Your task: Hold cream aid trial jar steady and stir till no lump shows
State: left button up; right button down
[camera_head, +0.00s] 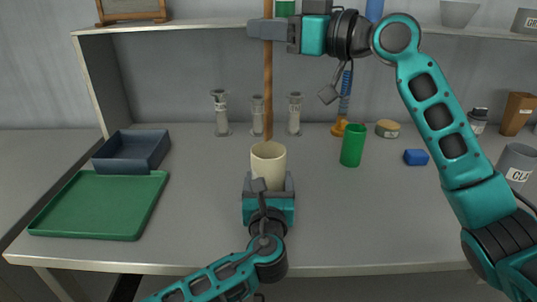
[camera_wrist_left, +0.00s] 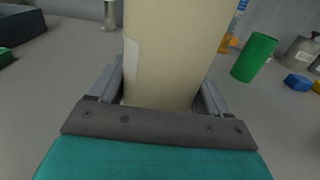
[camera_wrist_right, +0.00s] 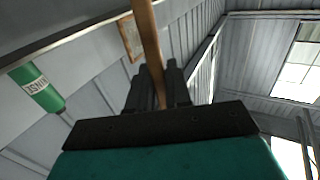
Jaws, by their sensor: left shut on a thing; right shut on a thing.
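The cream jar (camera_head: 268,160) stands upright on the grey table in the head view. My left gripper (camera_head: 268,184) is shut on it from the front, and the left wrist view shows the jar (camera_wrist_left: 175,55) between both fingers. A long brown wooden stick (camera_head: 267,95) stands upright, its lower end reaching the jar's mouth. My right gripper (camera_head: 268,30) is shut on the stick high above the jar. The right wrist view shows the stick (camera_wrist_right: 149,45) between the fingers. The jar's contents are hidden, so lumps cannot be seen.
A green tray (camera_head: 100,232) and dark blue bin (camera_head: 132,150) are at left. A green cup (camera_head: 352,145), blue block (camera_head: 416,157) and grey labelled container (camera_head: 516,163) are at right. A shelf (camera_head: 190,26) runs behind.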

pick_arm(q)
jog(key=o, duration=1.1)
jog(key=shift+c, duration=0.2)
